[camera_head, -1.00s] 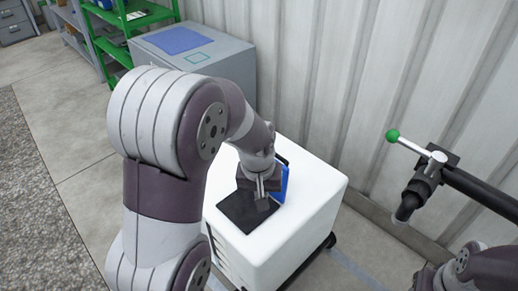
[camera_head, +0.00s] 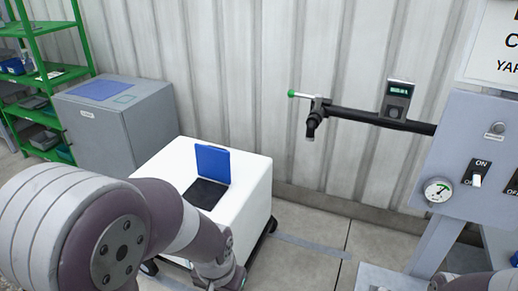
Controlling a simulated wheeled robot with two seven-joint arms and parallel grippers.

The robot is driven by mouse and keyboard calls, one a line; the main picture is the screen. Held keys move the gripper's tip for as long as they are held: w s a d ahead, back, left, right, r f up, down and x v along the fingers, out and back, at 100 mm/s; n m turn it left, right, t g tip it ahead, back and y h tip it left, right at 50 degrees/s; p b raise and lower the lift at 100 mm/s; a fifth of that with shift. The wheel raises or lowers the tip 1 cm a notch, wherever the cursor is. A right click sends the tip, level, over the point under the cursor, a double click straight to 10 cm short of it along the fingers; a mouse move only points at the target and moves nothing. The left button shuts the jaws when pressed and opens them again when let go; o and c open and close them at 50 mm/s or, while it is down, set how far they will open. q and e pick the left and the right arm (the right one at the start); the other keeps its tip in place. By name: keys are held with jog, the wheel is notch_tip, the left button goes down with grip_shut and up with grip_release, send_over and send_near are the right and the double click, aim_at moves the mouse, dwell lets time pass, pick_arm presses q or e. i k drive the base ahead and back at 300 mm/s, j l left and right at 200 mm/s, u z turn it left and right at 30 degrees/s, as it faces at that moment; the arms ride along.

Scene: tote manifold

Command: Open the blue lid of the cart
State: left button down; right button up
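The white cart (camera_head: 247,190) stands in the middle of the view, against the wall side. Its blue lid (camera_head: 212,163) stands upright at the back edge of a dark square opening (camera_head: 206,194) in the cart's top. My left arm crosses the lower left, in front of the cart. Its far end is at the cart's near lower side, apart from the lid, and its fingers cannot be made out. My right gripper does not show.
A grey cabinet (camera_head: 119,130) with a blue top panel stands left of the cart, beside a green shelf (camera_head: 42,85). A black pipe (camera_head: 365,117) with a green-tipped valve handle (camera_head: 303,95) runs along the wall. A grey control panel (camera_head: 480,150) with a gauge stands at right. Floor right of the cart is clear.

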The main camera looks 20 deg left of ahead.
aim_at(213, 163)
jog(key=i+j+z, duration=0.15)
jog(key=j+z, duration=0.8)
jog(key=j, duration=0.2)
jog(key=j+z, duration=0.5)
jog(key=k+j, duration=0.1)
jog(key=j, duration=0.5)
jog(key=k+j, duration=0.1)
jog(key=j, duration=0.5)
jog(key=k+j, duration=0.1)
jog(key=j, duration=1.1)
jog(key=k, duration=0.05)
